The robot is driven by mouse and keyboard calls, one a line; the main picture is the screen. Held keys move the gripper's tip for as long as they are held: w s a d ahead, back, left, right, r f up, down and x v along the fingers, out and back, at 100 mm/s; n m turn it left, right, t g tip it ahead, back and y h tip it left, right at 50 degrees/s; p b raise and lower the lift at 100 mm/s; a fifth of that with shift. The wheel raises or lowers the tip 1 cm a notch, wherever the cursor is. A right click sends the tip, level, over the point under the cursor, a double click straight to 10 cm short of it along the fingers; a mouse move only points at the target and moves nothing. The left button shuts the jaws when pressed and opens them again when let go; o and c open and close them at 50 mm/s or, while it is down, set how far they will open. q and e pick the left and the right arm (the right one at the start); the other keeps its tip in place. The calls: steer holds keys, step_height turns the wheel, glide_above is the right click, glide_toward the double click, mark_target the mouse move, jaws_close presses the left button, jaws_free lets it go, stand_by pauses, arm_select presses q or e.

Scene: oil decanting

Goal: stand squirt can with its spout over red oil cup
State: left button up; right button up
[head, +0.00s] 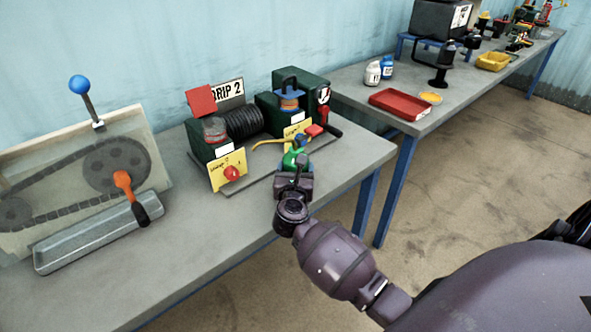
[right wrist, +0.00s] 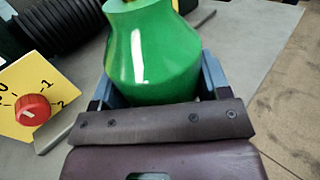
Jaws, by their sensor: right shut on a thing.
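The green squirt can (head: 293,160) has a long thin yellow spout (head: 268,141) that points left. My right gripper (head: 294,171) is shut around the can's body; in the right wrist view the green can (right wrist: 152,60) fills the space between its blue fingers. The can looks roughly upright in front of the machine; whether its base touches anything is hidden. The red oil cup (head: 215,130) stands on the left green block, with its red lid (head: 201,100) tipped up. The spout tip is to the right of this cup, apart from it in the picture. My left gripper is not in view.
A blue-topped cup (head: 289,99) sits on the right green block. Yellow dial plates (head: 228,168) front the machine, one with a red knob (right wrist: 33,109). A black ribbed cylinder (head: 242,122) lies between the blocks. The bench's front right is clear.

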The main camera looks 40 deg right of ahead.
steer(key=o, duration=1.1)
steer(key=shift+f, duration=0.1)
steer(key=shift+r, duration=0.25)
steer(key=shift+s+a+f, duration=0.1)
steer(key=shift+s+a, duration=0.15)
steer(key=s+a+n+t+y, duration=0.5)
steer(key=s+a+n, duration=0.4)
steer(key=s+n, duration=0.5)
steer(key=s+f+n+g+y, duration=0.3)
steer(key=s+f+n, duration=0.4)
steer(key=n, duration=0.8)
steer(key=s+a+f+n+g+y, duration=0.1)
steer(key=s+f+n+g+y, duration=0.2)
steer(key=s+f+n, duration=0.5)
steer(key=f+n+g, duration=0.1)
steer(key=n, duration=0.7)
steer(key=shift+s+a+f+g+y, duration=0.2)
steer(key=shift+g+y, duration=0.1)
steer(key=shift+g, duration=0.1)
